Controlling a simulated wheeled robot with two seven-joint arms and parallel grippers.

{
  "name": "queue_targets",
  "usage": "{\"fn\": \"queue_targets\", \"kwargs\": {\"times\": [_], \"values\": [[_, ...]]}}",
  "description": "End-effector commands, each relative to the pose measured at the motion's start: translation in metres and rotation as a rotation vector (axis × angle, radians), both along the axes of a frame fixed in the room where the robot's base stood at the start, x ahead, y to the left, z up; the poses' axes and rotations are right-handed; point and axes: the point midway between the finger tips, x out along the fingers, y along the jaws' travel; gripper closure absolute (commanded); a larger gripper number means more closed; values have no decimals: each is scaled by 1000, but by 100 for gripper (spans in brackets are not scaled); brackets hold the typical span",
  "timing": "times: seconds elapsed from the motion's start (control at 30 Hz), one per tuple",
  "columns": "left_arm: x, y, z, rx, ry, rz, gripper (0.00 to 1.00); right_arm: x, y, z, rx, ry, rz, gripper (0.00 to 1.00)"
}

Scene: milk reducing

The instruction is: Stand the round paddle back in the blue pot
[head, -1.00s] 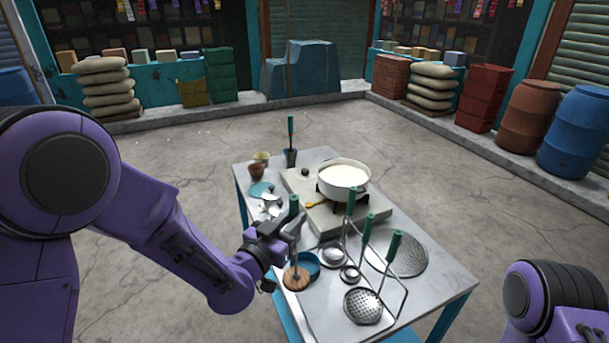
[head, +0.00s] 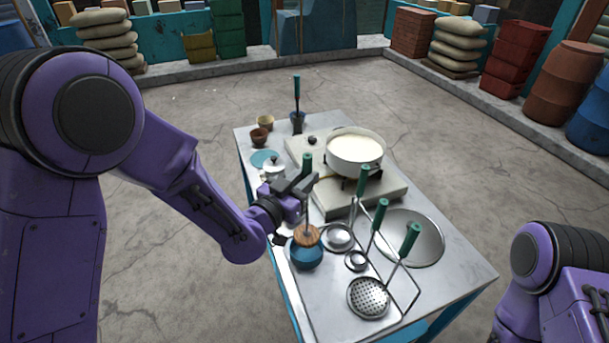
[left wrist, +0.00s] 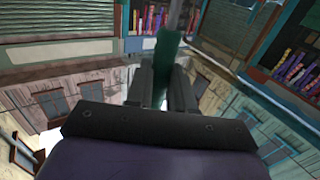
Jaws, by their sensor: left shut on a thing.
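The round paddle has a wooden disc (head: 307,236) at its lower end, a thin shaft and a green grip (head: 307,160). My left gripper (head: 305,184) is shut on its handle, and the paddle hangs upright, disc down. The green grip also shows between the fingers in the left wrist view (left wrist: 167,50). The blue pot (head: 306,257) stands at the table's near left edge. The disc overlaps the pot's mouth in the head view and hides most of it. I cannot tell whether the disc is above the rim or partly inside. My right gripper is out of view.
Ladles and a skimmer (head: 368,297) with green handles are on a wire rack right of the pot. A white pan of milk (head: 355,152) sits on the stove (head: 335,202) behind. Small cups (head: 259,137) and a dark holder (head: 298,122) stand at the far end.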

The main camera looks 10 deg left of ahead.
Motion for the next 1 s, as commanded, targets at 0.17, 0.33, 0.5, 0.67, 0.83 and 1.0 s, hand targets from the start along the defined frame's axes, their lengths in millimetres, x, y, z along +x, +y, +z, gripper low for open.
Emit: {"fn": "queue_targets", "kwargs": {"times": [0.17, 0.33, 0.5, 0.67, 0.83, 1.0], "values": [[0, 0, -22, 0, 0, 0, 100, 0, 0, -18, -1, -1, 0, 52], [0, 0, -39, 0, -1, 1, 100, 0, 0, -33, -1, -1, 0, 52], [0, 0, -55, 0, -1, 1, 100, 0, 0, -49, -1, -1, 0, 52], [0, 0, -69, -1, -2, 1, 100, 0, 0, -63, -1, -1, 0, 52], [0, 0, -75, -1, -2, 1, 100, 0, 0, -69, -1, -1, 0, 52], [0, 0, -74, -1, -2, 1, 100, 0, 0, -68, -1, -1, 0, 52]]}}
